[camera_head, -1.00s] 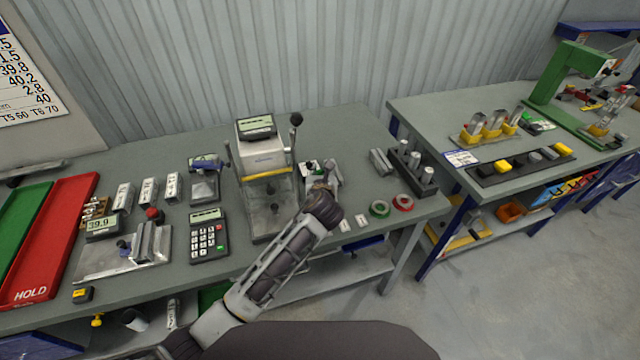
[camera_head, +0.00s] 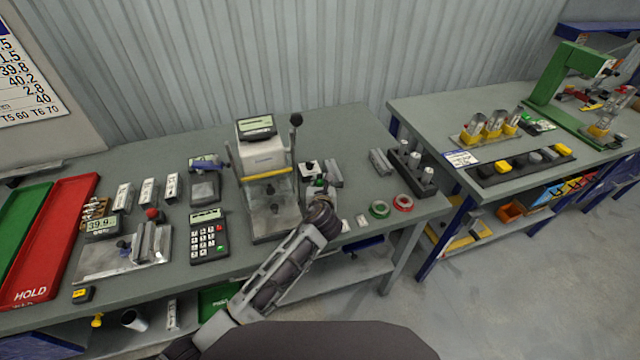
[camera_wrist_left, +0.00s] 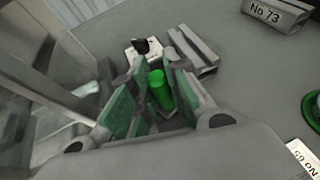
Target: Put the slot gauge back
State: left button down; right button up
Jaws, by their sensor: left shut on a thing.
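My left gripper (camera_head: 320,188) is over the bench just right of the press stand. The left wrist view shows its green-padded fingers (camera_wrist_left: 153,100) shut on a green cylindrical piece (camera_wrist_left: 160,90), which I take to be the slot gauge. Its lower end is hidden between the fingers. Just beyond the fingertips are a white block with a black knob (camera_wrist_left: 145,48) and a grey grooved block (camera_wrist_left: 192,50). In the head view the grooved block (camera_head: 334,172) stands just behind the gripper. I cannot tell whether the held piece touches the bench. My right gripper is not in view.
The press stand (camera_head: 265,190) is close on the gripper's left. A green ring (camera_head: 380,209), a red ring (camera_head: 403,203) and small white tags (camera_head: 361,221) lie to its right. A dark rack of grey cylinders (camera_head: 402,172) stands farther right. Bench between them is clear.

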pick_arm(q)
jog(key=shift+f, duration=0.35)
jog(key=c, duration=1.4)
grip_release()
jog(key=shift+s+r, duration=0.1)
jog(key=shift+r, duration=0.3)
jog(key=shift+v, duration=5.9)
